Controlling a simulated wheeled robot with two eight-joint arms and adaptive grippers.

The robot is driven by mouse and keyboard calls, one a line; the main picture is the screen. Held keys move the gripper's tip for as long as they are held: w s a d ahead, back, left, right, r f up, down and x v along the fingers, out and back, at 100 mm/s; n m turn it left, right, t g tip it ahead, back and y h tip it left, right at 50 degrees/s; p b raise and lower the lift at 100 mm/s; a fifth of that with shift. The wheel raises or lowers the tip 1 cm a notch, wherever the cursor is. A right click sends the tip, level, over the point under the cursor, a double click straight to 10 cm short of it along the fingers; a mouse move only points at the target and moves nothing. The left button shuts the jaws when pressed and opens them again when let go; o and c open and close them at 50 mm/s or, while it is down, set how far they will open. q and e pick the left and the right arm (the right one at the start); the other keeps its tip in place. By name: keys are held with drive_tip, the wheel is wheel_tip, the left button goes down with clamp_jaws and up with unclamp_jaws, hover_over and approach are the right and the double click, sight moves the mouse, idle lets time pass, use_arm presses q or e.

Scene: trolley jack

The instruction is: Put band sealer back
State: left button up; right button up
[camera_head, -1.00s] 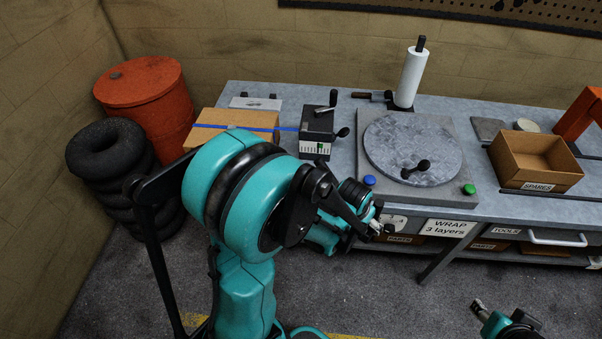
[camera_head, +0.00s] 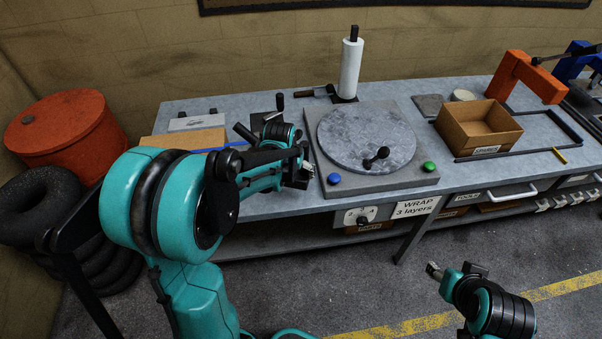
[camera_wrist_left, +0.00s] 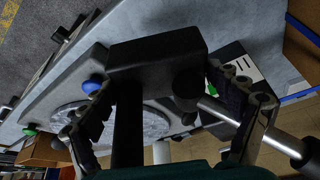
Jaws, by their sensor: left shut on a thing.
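My left gripper (camera_head: 298,172) is over the table, between the round grey turntable (camera_head: 365,140) and the cardboard box. It is shut on a black thing that I take to be the band sealer. In the left wrist view the band sealer (camera_wrist_left: 155,58) shows as a dark block with a dark bar between the fingers. In the head view my gripper and arm largely hide it. A dark unit with a white label (camera_wrist_left: 243,66) stands close by; its lever (camera_head: 280,101) shows behind my gripper. My right gripper (camera_head: 435,271) is low in front of the table; its jaws are unclear.
The cardboard box (camera_head: 192,138) with a blue strap lies left of my gripper. A white roll (camera_head: 350,68) stands upright behind the turntable. The open SPARES box (camera_head: 478,125) and an orange frame (camera_head: 526,77) are to the right. An orange drum (camera_head: 62,125) stands left.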

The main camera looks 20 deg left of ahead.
use_arm(q)
drive_tip(key=a+f, duration=0.1)
drive_tip(key=a, duration=0.1)
drive_tip(key=s+a+f+b, duration=0.1)
drive_tip(key=a, duration=0.1)
drive_tip(key=s+a+f+b, duration=0.1)
drive_tip(key=a, duration=0.1)
drive_tip(key=shift+f, duration=0.4)
drive_tip(key=shift+f+b, duration=0.9)
drive_tip(key=shift+f, duration=1.05)
drive_tip(key=shift+f, duration=0.15)
drive_tip(key=o, duration=1.6)
